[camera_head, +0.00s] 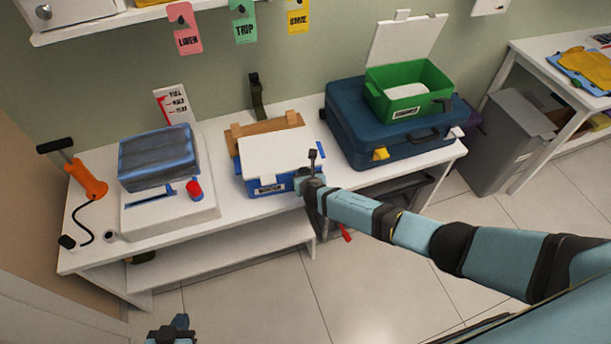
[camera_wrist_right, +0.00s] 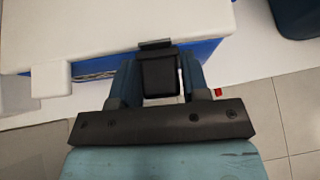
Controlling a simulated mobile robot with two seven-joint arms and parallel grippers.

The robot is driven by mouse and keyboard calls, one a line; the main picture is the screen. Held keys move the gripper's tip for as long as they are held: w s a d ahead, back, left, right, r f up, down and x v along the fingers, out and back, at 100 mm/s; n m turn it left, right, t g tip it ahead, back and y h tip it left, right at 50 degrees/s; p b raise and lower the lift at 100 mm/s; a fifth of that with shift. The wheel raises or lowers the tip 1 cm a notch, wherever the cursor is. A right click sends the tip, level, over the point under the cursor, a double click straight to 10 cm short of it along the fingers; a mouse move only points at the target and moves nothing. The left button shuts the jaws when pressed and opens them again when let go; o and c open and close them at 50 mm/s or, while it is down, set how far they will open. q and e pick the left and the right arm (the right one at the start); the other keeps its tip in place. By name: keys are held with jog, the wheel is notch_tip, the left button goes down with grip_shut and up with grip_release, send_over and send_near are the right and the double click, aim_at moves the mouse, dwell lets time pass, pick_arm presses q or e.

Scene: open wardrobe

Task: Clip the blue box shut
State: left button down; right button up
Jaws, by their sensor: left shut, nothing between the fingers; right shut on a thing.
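The blue box (camera_head: 262,189) stands on the white bench, its white lid (camera_head: 275,150) lying over the top. In the right wrist view the lid (camera_wrist_right: 110,25) covers the blue wall (camera_wrist_right: 205,50), with a white tab hanging over the edge at left. My right gripper (camera_head: 311,184) is at the box's front right corner. In the wrist view its fingers (camera_wrist_right: 160,82) are shut on a dark block, apparently the box's black clip (camera_wrist_right: 158,70), at the lid's edge. Whether the clip is hooked over the lid is hidden. My left gripper (camera_head: 172,330) is shut and empty at the bottom edge, low over the floor.
A green box (camera_head: 405,107) with raised white lid sits on a dark blue suitcase (camera_head: 370,125) to the right. A white device with a blue folded cloth (camera_head: 160,157) and an orange pump (camera_head: 86,178) stand left. A brown board (camera_head: 263,124) is behind the blue box.

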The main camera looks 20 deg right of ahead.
jog(key=o, duration=0.8)
jog(key=v, duration=1.3)
jog(key=shift+s+r+p, duration=0.2)
jog(key=shift+s+p, duration=0.1)
jog(key=s+a+m+g+y, duration=0.2)
jog(key=s+a+m+y, duration=0.3)
jog(key=s+m, duration=0.95)
jog(key=s+d+r+m, duration=0.1)
jog(key=s+d+m, duration=0.2)
jog(key=m, duration=0.6)
jog(key=s+d+r+m+t+h, duration=0.1)
jog(key=s+d+r+m, duration=0.1)
jog(key=s+m, duration=0.5)
jog(key=shift+s+d+m, duration=0.25)
jog(key=shift+d+m, duration=0.65)
jog(key=shift+m, duration=0.15)
